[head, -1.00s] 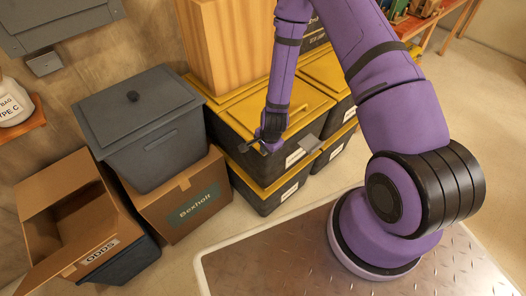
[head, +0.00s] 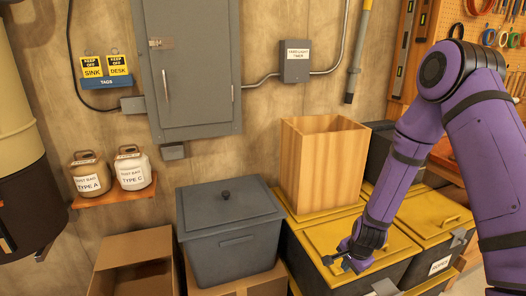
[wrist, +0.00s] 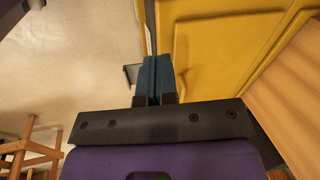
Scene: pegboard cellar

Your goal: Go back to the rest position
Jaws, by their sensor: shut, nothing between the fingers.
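My gripper (head: 345,264) hangs at the end of my purple arm in the head view, in front of the wooden box and by the yellow lid (head: 325,240) of a black storage crate. In the wrist view the two dark fingers of my gripper (wrist: 158,72) are pressed together with nothing between them. The yellow lid also fills the upper right of the wrist view (wrist: 215,50), close to the fingertips. Whether the fingers touch the lid I cannot tell.
An open-topped wooden box (head: 325,165) stands on the yellow lids. A grey lidded bin (head: 230,235) stands left of my gripper, and an open cardboard box (head: 125,250) further left. Pale floor (wrist: 70,60) lies free in the wrist view.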

